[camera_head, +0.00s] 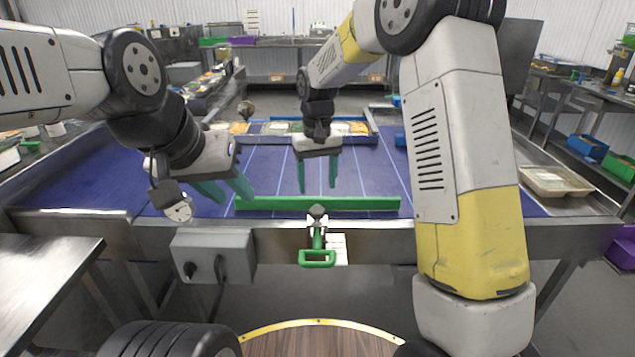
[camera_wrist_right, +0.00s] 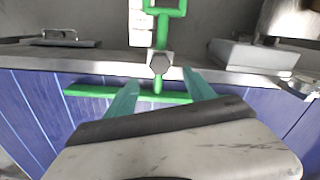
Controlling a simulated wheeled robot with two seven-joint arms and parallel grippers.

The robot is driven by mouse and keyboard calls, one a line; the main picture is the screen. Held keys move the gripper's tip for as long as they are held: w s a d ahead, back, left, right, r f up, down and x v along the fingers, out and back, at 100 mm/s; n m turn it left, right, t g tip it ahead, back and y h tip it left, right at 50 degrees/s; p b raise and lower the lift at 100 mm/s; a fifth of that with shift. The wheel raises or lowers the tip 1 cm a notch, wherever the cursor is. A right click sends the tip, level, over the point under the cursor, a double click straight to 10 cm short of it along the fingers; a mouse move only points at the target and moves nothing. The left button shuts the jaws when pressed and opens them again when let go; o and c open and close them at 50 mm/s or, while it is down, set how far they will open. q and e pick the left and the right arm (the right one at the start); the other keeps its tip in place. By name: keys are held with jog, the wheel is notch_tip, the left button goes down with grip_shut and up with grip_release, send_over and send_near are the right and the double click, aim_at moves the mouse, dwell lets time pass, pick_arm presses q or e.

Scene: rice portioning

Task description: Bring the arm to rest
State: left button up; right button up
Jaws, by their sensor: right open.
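My right gripper (camera_head: 317,188) hangs over the blue work surface (camera_head: 270,175), fingers pointing down. Its two teal fingers are apart with nothing between them. In the right wrist view the fingers (camera_wrist_right: 161,88) are also spread and empty, with the green bar (camera_wrist_right: 90,92) behind them. My left gripper (camera_head: 232,196) is lower and to the left, near the front edge of the blue surface. Its teal fingers look apart, with nothing seen between them. The right arm bends up and over from the right side.
A long green bar (camera_head: 370,203) lies along the front edge, with a green-handled clamp (camera_head: 317,245) at its middle. A grey box (camera_head: 213,257) is on the front. Food trays (camera_head: 282,127) stand at the back; a pale tray (camera_head: 553,180) is at right. The blue surface between is mostly clear.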

jog(key=s+d+r+m+t+y, duration=0.1)
jog(key=s+d+r+t, duration=0.1)
jog(key=s+d+r, duration=0.6)
jog(key=s+d+r+m+t+y, duration=0.1)
jog(key=s+d+r+t, duration=0.1)
jog(key=s+d+r, duration=0.55)
jog(key=s+f+m+t, duration=0.1)
jog(key=s+f+t, duration=0.1)
jog(key=s, duration=0.7)
jog(key=shift+s+a, duration=0.4)
